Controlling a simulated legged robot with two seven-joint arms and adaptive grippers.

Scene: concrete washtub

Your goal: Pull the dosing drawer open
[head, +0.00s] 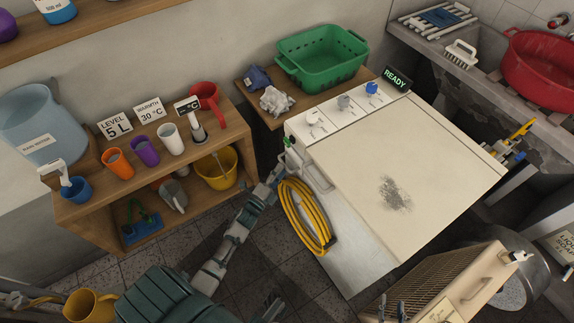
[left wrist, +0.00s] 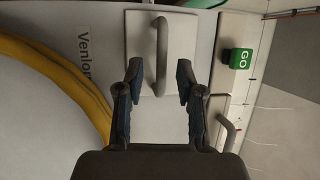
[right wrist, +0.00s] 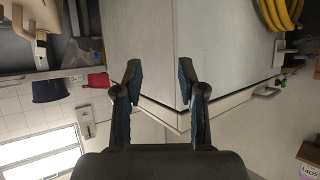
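The dosing drawer (left wrist: 184,28) shows in the left wrist view as a pale square panel with a grey bar handle (left wrist: 161,58). It looks flush with the machine's front. My left gripper (left wrist: 159,78) is open, with its fingertips on either side of the handle's lower end and gaps visible to both. In the head view, my left gripper (head: 277,177) is beside the machine's front near its upper left corner, partly covering the drawer area. My right gripper (right wrist: 159,75) is open and empty, facing a pale machine corner. Its fingertips (head: 392,309) show at the bottom of the head view.
A yellow hose coil (head: 304,216) hangs on the machine's front beside the drawer. A green GO button (left wrist: 240,58) and another handle (left wrist: 228,134) are right of the drawer in the left wrist view. A wooden shelf (head: 103,190) with cups stands left.

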